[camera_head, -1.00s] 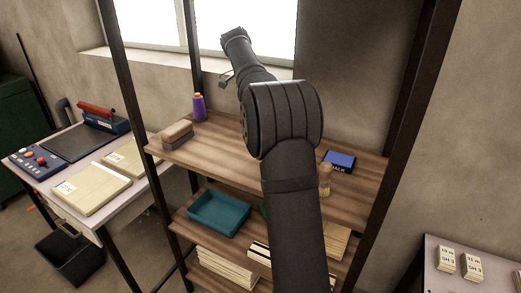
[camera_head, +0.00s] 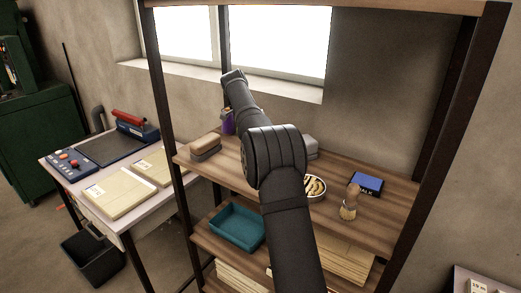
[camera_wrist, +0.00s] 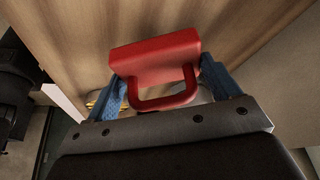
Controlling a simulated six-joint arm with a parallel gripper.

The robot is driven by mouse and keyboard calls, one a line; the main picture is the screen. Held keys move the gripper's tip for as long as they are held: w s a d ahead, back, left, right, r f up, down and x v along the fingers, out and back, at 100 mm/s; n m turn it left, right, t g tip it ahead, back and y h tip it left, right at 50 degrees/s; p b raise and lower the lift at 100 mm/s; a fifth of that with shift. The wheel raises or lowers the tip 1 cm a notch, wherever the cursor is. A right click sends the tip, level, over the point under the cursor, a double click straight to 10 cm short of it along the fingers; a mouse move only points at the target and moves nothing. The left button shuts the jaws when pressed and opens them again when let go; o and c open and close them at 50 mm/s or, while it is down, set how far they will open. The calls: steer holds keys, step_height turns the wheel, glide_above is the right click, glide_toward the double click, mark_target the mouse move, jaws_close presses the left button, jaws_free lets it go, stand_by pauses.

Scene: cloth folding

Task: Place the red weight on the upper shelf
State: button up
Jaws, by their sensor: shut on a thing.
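The red weight (camera_wrist: 155,58) is a block with a red loop handle in the wrist view. My gripper (camera_wrist: 165,85) is shut on it, with a blue finger on each side of the handle. A wooden surface fills the wrist view behind the weight; I cannot tell whether they touch. In the head view, the weight and my fingers are not visible. The shelf unit has a top board (camera_head: 330,6), a middle wooden board (camera_head: 235,168) and a lower board (camera_head: 205,240). My arm reaches across the middle board toward the window.
The middle board holds a brown-grey block (camera_head: 205,147), a purple spool (camera_head: 227,122), a grey block (camera_head: 311,148), a bowl (camera_head: 316,188), a brush (camera_head: 350,203) and a blue box (camera_head: 366,184). A teal tray (camera_head: 237,227) sits below. Dark posts (camera_head: 170,110) frame the unit.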

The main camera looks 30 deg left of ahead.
steer(key=shift+f, duration=1.7)
steer(key=shift+f, duration=0.15)
steer(key=o, duration=1.8)
steer(key=shift+v, duration=3.85)
steer(key=shift+f, duration=0.1)
